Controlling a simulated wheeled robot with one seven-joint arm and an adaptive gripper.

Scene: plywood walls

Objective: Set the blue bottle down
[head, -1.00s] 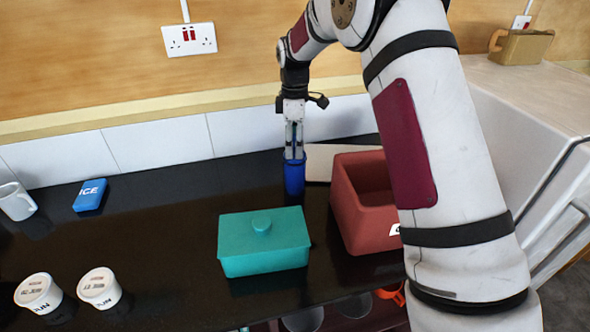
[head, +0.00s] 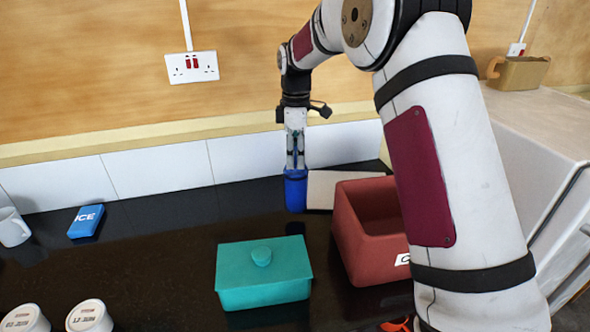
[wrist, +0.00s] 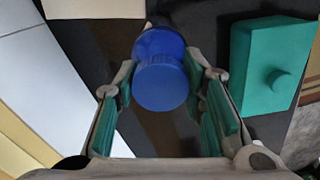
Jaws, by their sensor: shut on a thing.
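The blue bottle (head: 296,192) is upright at the back of the black counter, in front of the white wall tiles. My gripper (head: 295,164) comes down from above and is shut on its upper part. In the wrist view the bottle (wrist: 161,82) sits between the two green-padded fingers of my gripper (wrist: 165,74). Whether its base touches the counter or is a little above it, I cannot tell.
A teal lidded box (head: 263,280) stands in front of the bottle, and a red open bin (head: 362,250) to its right. A pale board (head: 345,190) lies behind. A blue ICE pack (head: 86,221) is at left. Black counter (head: 165,245) between them is clear.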

